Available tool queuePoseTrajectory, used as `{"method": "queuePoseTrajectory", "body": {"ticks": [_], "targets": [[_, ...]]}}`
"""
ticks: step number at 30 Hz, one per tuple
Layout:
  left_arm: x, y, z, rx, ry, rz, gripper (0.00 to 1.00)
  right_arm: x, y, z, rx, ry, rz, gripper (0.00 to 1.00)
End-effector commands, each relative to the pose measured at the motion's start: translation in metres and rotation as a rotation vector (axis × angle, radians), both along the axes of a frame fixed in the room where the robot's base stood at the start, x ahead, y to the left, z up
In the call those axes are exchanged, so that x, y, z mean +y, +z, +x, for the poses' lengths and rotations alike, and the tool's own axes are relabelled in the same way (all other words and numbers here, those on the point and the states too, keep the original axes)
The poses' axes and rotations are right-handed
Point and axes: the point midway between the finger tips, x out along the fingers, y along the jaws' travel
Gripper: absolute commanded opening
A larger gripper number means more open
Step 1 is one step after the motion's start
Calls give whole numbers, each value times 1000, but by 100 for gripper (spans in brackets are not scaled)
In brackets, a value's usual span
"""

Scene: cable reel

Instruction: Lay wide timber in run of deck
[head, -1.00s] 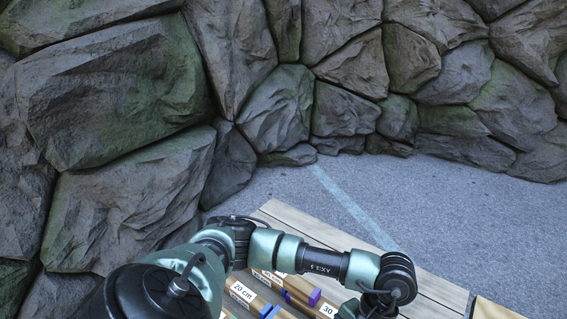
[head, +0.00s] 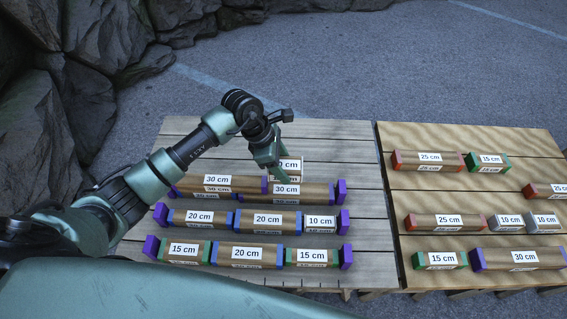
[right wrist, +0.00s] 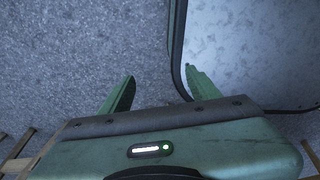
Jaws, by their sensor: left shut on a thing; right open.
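My left gripper (head: 268,152) is shut on a short timber (head: 290,164) at the back of the left deck (head: 345,140). The timber's label is partly hidden, ending in "0 cm", and I cannot tell whether it touches the boards. In front lie three runs with purple end blocks. The back run has two 30 cm timbers (head: 217,182). The middle run has 20, 20 and 10 cm timbers (head: 268,222). The front run has 15, 20 and 15 cm timbers (head: 246,254). My right gripper (right wrist: 158,74) is open and empty in the right wrist view.
A sandy wooden platform (head: 470,195) stands on the right across a narrow gap. It carries loose timbers, including 25 cm (head: 430,160), 15 cm (head: 440,260) and 30 cm (head: 520,258) ones. A rock wall (head: 85,50) rises at the left. Paving is clear behind.

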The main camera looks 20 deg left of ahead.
Motion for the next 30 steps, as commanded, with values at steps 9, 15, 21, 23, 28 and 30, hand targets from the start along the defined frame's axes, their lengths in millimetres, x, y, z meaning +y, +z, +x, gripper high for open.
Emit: {"method": "queuePoseTrajectory", "body": {"ticks": [9,15,21,23,28,30], "targets": [[0,-22,0,1,6,0,10,1,-14,0,0,4,1,62],[0,-45,0,2,5,-1,10,4,-29,0,0,3,5,62],[1,-70,0,0,3,2,10,11,-53,-1,1,2,13,62],[1,-75,0,0,2,2,10,12,-58,-1,1,1,14,62],[1,-82,1,-2,3,2,10,11,-63,-1,1,2,13,62],[0,-82,1,-1,4,0,10,11,-63,-1,2,2,13,62]]}}
